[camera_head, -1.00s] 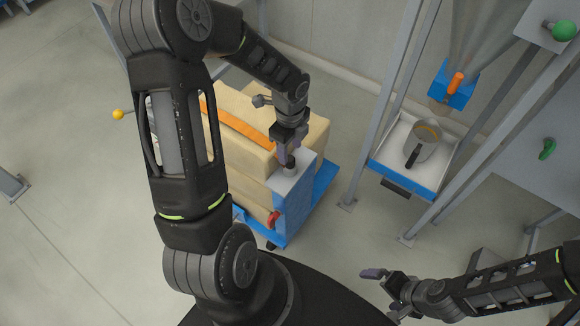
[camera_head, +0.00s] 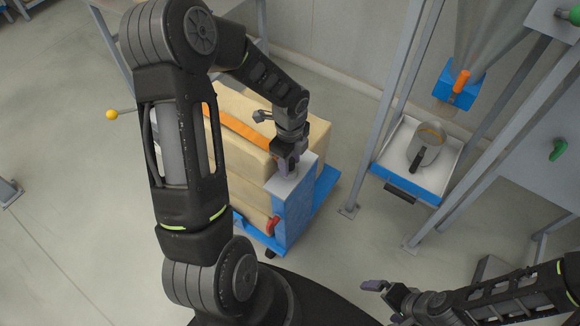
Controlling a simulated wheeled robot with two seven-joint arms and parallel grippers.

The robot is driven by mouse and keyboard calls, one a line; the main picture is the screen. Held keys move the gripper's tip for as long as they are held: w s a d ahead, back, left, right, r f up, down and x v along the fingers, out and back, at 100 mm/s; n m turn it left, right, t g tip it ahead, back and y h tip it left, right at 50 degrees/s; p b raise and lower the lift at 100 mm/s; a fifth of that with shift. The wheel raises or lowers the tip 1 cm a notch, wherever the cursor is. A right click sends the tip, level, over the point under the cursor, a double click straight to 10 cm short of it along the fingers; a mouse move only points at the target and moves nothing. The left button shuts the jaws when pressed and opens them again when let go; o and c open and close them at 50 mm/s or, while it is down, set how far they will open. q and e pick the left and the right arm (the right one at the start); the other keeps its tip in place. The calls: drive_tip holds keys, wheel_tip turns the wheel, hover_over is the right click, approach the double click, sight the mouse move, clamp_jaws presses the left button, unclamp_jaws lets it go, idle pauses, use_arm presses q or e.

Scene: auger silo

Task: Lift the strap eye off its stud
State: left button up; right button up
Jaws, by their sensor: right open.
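An orange strap (camera_head: 236,127) runs over the top of pale sacks (camera_head: 232,157) stacked on a blue cart (camera_head: 326,188). Its right end goes toward the grey top of the cart's blue end post (camera_head: 293,187). My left gripper (camera_head: 285,169) is at that grey top, pointing down. The strap eye and the stud are hidden behind or within its fingers. I cannot tell whether the fingers are open or shut, or hold the eye. My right gripper (camera_head: 382,300) is open and empty at the lower right, well away from the cart.
A red handle (camera_head: 272,225) is on the post's side. To the right, a steel frame (camera_head: 393,110) holds a white tray (camera_head: 446,165) with a metal scoop or jug (camera_head: 427,146) under a blue chute with an orange handle (camera_head: 461,80). Floor between cart and frame is clear.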

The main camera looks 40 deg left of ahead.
sight(290, 160)
use_arm(q)
drive_tip(key=c, duration=0.8)
drive_tip(key=shift+r+p, duration=2.2)
drive_tip(key=shift+r, duration=0.35)
